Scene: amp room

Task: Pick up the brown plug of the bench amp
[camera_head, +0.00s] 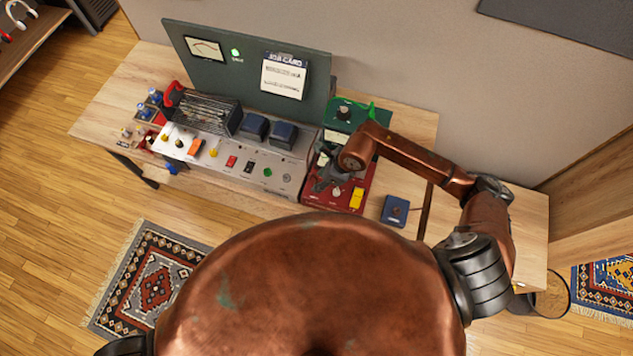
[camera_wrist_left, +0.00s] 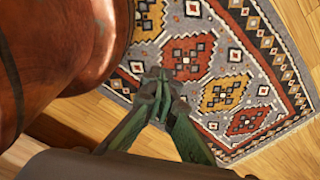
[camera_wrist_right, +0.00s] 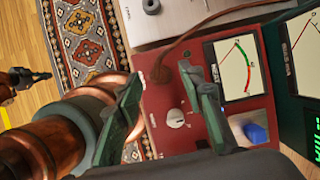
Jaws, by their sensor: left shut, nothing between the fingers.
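In the right wrist view, a brown cable (camera_wrist_right: 215,20) curves down to what looks like a brown plug (camera_wrist_right: 160,73) at the upper left of a red unit (camera_wrist_right: 205,55) with a meter and a white knob. The red unit also shows in the head view (camera_head: 356,180). My right gripper (camera_wrist_right: 161,84) is open, its green fingers apart on either side of the plug in that view; I cannot tell whether they touch it. In the head view, the right gripper (camera_head: 326,178) is over the red unit and hides the plug. My left gripper (camera_wrist_left: 157,76) is shut and empty above the rug.
A grey unit (camera_head: 255,168) with knobs and switches stands left of the red unit on the wooden bench (camera_head: 105,95). A dark green panel (camera_head: 222,68) rises behind it. A blue box (camera_head: 395,210) is to the right. A patterned rug (camera_head: 150,285) lies on the floor.

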